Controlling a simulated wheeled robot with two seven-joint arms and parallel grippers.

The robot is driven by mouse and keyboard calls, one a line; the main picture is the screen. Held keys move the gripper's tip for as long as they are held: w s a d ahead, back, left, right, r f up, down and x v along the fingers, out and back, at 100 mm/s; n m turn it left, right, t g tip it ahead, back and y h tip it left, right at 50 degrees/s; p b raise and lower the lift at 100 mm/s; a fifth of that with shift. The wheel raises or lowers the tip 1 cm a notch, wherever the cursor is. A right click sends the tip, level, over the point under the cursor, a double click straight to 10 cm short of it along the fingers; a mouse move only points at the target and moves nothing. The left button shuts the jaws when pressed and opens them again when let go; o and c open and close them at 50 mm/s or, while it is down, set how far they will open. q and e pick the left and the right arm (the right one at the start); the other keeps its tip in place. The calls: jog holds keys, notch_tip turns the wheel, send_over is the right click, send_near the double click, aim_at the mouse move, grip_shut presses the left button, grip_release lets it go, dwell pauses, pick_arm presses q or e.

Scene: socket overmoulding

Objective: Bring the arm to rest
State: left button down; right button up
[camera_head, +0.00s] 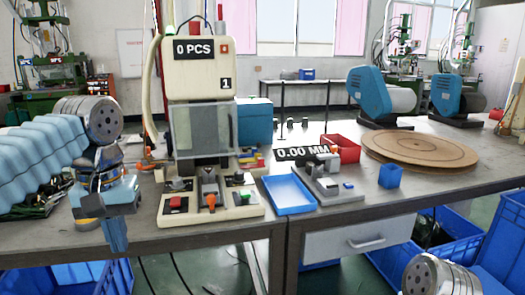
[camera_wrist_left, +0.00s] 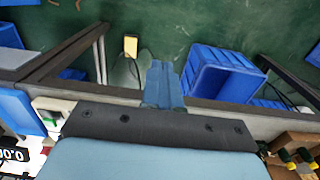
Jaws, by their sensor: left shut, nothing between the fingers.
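My left arm comes in from the left in the head view, over the near left part of the bench. Its gripper (camera_head: 117,240) points down at the bench's front edge, with its fingers together and nothing between them. In the left wrist view the blue fingers (camera_wrist_left: 163,85) are also pressed together and empty, above the bench edge with the green floor beyond. A part of my right arm shows at the lower right of the head view, but its gripper is out of sight.
A press machine (camera_head: 201,85) stands right of my left gripper. A blue tray (camera_head: 289,194), a measuring fixture (camera_head: 322,184), a red bin (camera_head: 341,148) and a round wooden board (camera_head: 420,149) lie farther right. A blue crate (camera_wrist_left: 220,72) is below the bench.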

pick_arm(q)
jog(key=w+d+f+m+h, duration=0.15)
jog(key=d+f, duration=0.25)
jog(key=f, duration=0.7)
jog(key=w+d+f+h, duration=0.1)
jog(key=w+d+f, duration=0.2)
jog(key=f, duration=0.9)
jog(key=w+d+f+m+h, duration=0.15)
jog(key=d+f, duration=0.25)
jog(key=f, duration=0.7)
jog(key=s+d+f+n, duration=0.1)
jog(key=s+f, duration=0.7)
jog(key=f, duration=0.2)
jog(key=s+d+f+n, duration=0.1)
jog(key=s+d+f, duration=0.1)
jog(key=s+f, duration=0.6)
notch_tip(320, 180, down, 4)
jog(key=shift+s+d+r+t, duration=0.15)
jog(key=shift+s+r+t, duration=0.1)
jog(key=shift+s+t, duration=0.05)
pick_arm(e)
jog(key=shift+s, duration=0.35)
